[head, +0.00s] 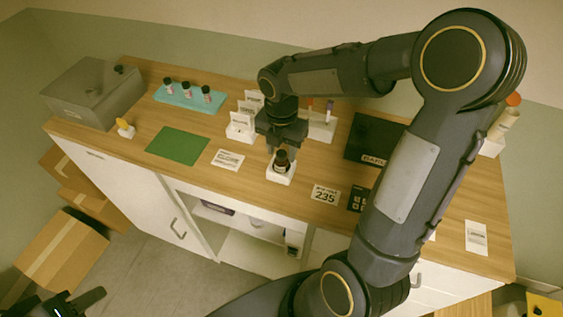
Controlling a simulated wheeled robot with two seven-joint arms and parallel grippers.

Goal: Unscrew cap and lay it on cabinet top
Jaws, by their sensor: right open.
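A small dark brown bottle (281,166) with a black cap (281,155) stands upright in a white holder (280,178) near the front middle of the wooden cabinet top (205,132). My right gripper (281,148) points down right over the bottle, its jaws open at cap height. I cannot tell whether a finger touches the cap. My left gripper (78,301) is low at the bottom left corner, away from the cabinet and partly cut off by the frame edge. Its jaw opening is unclear.
Several dark-capped bottles (187,88) stand on a teal tray (178,97) at the back left. A grey box (92,90), a green mat (178,145), white card holders (240,127), a black case (367,138) and a 235 card (325,195) lie around. Bare wood shows left of the holder.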

